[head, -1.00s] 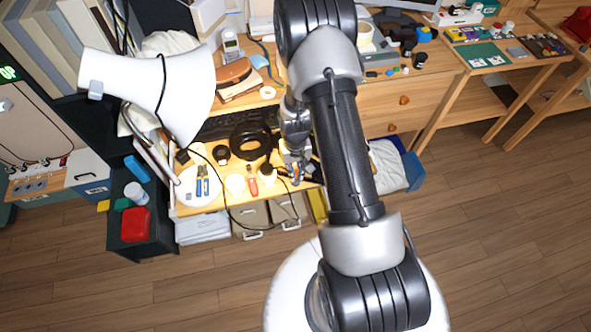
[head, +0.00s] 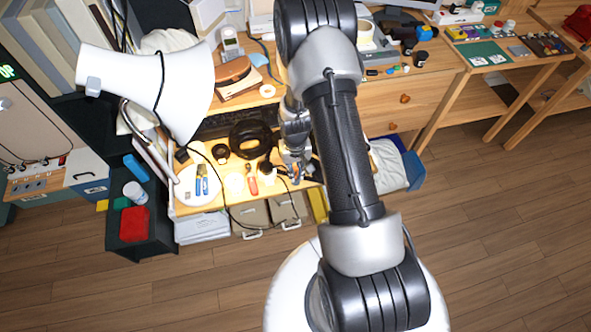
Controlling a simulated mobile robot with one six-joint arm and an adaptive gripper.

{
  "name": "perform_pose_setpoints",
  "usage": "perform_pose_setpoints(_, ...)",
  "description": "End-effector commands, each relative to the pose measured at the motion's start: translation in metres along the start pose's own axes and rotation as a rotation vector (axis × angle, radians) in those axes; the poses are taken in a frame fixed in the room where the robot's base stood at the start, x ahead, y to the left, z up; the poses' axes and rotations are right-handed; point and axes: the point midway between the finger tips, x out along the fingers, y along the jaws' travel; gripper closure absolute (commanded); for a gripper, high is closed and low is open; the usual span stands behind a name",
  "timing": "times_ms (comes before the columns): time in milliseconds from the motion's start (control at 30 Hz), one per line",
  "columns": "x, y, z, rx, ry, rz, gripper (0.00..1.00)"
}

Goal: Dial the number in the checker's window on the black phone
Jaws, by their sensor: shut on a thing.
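My gripper (head: 295,172) is low at the desk's front part, left of my arm's thick link. It is small and partly hidden by the arm. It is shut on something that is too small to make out. A black rounded object (head: 249,140) lies on the desk to its left; I cannot tell whether it is the black phone. No dial can be made out. A dark display with green figures (head: 6,72) is at the far left edge, cut by the frame; its figures are not readable.
A grey handset (head: 230,42) stands at the back. A white lamp shade (head: 150,85) overhangs the desk's left side. Blue-handled pliers (head: 201,182), a red-handled tool (head: 252,184) and a cable crowd the front. My arm covers the middle. Open floor lies at right.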

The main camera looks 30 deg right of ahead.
Motion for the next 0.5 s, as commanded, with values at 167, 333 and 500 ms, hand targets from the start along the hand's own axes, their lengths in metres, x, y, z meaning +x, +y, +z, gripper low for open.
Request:
perform_pose_setpoints(167, 0.006, 0.0, 0.0, 0.0, 0.0, 0.0, 0.98)
perform_pose_setpoints(333, 0.01, 0.0, 0.0, 0.0, 0.0, 0.0, 0.98)
perform_pose_setpoints(500, 0.014, 0.0, 0.0, 0.0, 0.0, 0.0, 0.98)
